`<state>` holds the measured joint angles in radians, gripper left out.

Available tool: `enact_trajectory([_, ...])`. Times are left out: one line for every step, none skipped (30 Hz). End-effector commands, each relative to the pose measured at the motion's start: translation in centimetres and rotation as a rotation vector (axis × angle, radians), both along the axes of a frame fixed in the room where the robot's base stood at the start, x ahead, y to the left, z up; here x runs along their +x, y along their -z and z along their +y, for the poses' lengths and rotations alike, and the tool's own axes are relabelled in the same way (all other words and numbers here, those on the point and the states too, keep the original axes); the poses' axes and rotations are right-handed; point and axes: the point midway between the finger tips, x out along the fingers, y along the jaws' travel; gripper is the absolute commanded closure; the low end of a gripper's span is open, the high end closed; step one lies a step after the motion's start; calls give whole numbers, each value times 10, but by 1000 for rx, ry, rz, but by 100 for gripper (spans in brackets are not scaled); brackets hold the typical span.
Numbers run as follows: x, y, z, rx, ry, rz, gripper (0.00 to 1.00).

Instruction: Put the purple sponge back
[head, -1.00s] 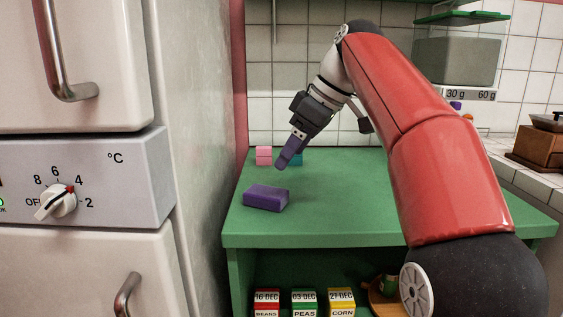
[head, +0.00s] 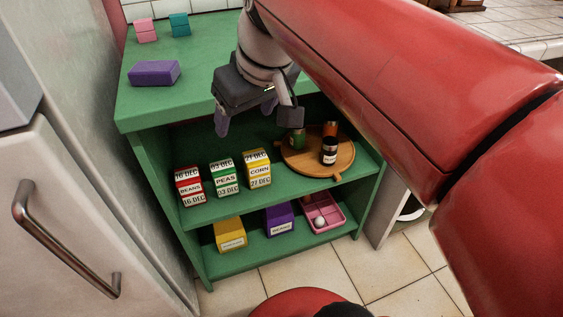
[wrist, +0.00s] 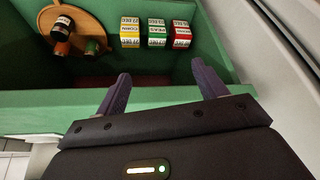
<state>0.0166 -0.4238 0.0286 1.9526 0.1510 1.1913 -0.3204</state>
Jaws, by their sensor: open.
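The purple sponge (head: 154,72) lies flat on the green top of the shelf unit (head: 205,57), near its left side and front edge. It is not visible in the wrist view. My gripper (head: 246,115) is open and empty, pointing down in front of the unit's front edge, right of the sponge and apart from it. The wrist view shows both fingers (wrist: 160,72) spread with nothing between them. A pink block (head: 146,32) and a teal block (head: 180,25), each like a pair of small stacked sponges, stand at the back of the top.
Below are beans (head: 189,187), peas (head: 225,178) and corn (head: 258,169) boxes and a round wooden tray (head: 306,161) with small bottles. The bottom shelf holds a yellow box (head: 230,233), a purple box (head: 279,219) and a pink tray (head: 335,226). A fridge (head: 62,190) stands close left.

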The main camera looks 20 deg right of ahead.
Motion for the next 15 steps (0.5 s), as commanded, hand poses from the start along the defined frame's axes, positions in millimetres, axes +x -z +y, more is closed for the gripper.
enact_trajectory([-20, 22, -7, -3, 58, -6, 29])
enact_trajectory([-30, 35, -11, -4, 93, -10, 29])
enact_trajectory([-42, 52, -16, -4, 137, -17, 29])
enact_trajectory([-50, 63, -19, -4, 167, -23, 29])
enact_trajectory([-58, 75, -22, -3, 194, -27, 29])
enact_trajectory([-67, 88, -25, -2, 223, -33, 29])
enact_trajectory([-72, 97, -28, -1, 243, -36, 29])
enact_trajectory([-77, 104, -29, -1, 258, -40, 29])
enact_trajectory([-82, 113, -31, 1, 276, -45, 29])
enact_trajectory([-86, 118, -32, 3, 287, -46, 29])
enact_trajectory([-88, 122, -33, 3, 295, -48, 29])
enact_trajectory([-90, 126, -34, 3, 302, -51, 29])
enact_trajectory([-91, 128, -34, 3, 305, -51, 29])
enact_trajectory([-92, 129, -34, 3, 308, -51, 29])
enact_trajectory([-92, 130, -34, 4, 310, -51, 29])
